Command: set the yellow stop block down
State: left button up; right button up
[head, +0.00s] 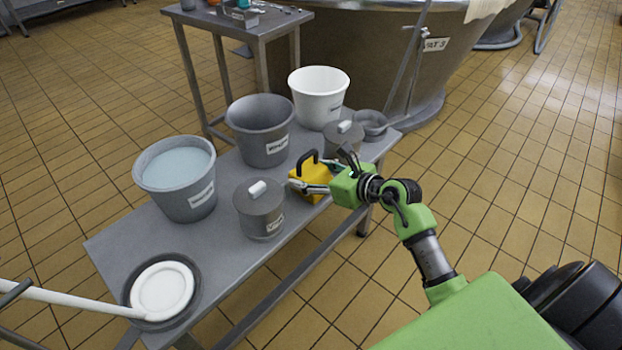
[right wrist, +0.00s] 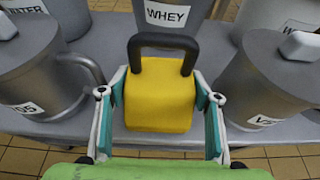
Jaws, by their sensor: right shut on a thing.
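The yellow stop block (head: 311,184) with its black loop handle is at the near edge of the grey bench (head: 224,262), between two grey lidded pots. It also shows in the right wrist view (right wrist: 159,94), upright, with the handle on top. My right gripper (head: 313,186) is shut on the block, with one teal-padded finger on each side, as the right wrist view (right wrist: 160,108) shows. Whether the block's underside touches the bench is hidden. My left gripper is not in view.
Lidded pots (head: 259,211) and (head: 342,138) stand close on either side of the block. Behind are a grey bucket labelled WHEY (head: 261,130), a white bucket (head: 318,97) and a bucket of pale liquid (head: 178,178). A dark round pan with a white disc (head: 163,291) lies at the near left end.

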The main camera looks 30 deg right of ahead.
jog(key=shift+f, duration=0.2)
jog(key=o, duration=1.5)
jog(key=shift+f, duration=0.1)
